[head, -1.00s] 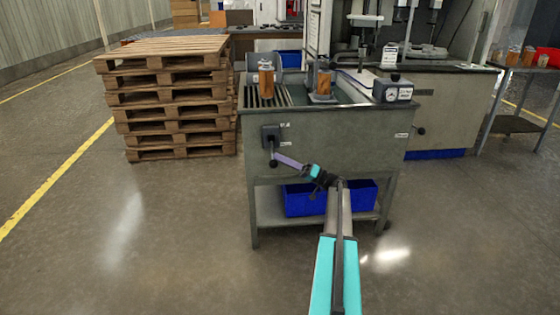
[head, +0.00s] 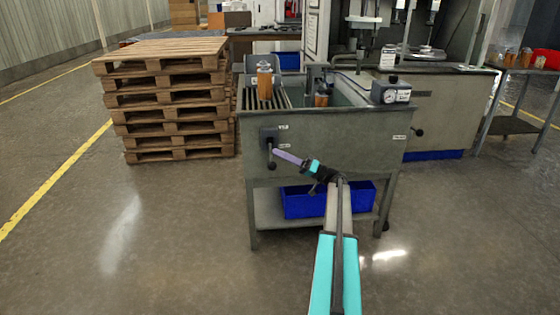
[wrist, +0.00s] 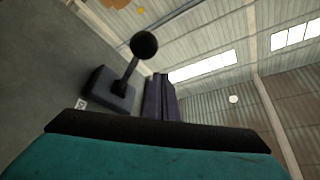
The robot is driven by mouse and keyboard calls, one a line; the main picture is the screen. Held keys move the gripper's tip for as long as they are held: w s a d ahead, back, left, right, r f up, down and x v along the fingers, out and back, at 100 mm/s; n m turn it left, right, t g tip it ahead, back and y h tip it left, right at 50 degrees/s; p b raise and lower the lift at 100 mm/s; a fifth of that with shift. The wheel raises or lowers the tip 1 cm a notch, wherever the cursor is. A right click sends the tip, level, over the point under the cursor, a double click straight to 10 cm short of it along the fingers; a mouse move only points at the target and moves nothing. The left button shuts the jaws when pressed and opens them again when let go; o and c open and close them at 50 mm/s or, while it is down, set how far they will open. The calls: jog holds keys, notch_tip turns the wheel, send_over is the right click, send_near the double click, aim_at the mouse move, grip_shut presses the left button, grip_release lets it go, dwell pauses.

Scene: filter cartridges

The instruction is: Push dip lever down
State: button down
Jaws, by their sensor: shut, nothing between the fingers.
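The dip lever (head: 270,166) is a dark arm with a black ball knob on a dark bracket (head: 269,136) on the front left of the grey wash tank (head: 340,140). It hangs down, knob lowest. My gripper (head: 276,152) has purple fingers, shut and empty, at the lever just above the knob; I cannot tell whether they touch it. In the wrist view the knob (wrist: 144,45) and bracket (wrist: 108,92) show beside the purple fingers (wrist: 160,97). An orange cartridge (head: 321,99) sits low inside the tank, its lower part hidden by the front wall.
Another orange cartridge (head: 264,80) stands on the slatted rack at the tank's left. A gauge box (head: 390,93) sits at the right corner. Blue bins (head: 305,202) are on the shelf below. Stacked pallets (head: 165,100) stand left. The floor in front is clear.

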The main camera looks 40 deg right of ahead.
jog(key=s+d+f+p, duration=0.1)
jog(key=s+d+f, duration=0.2)
jog(key=s+d, duration=0.2)
jog(key=shift+s+d+f, duration=0.3)
jog(key=shift+d+f, duration=0.1)
jog(key=shift+d, duration=0.8)
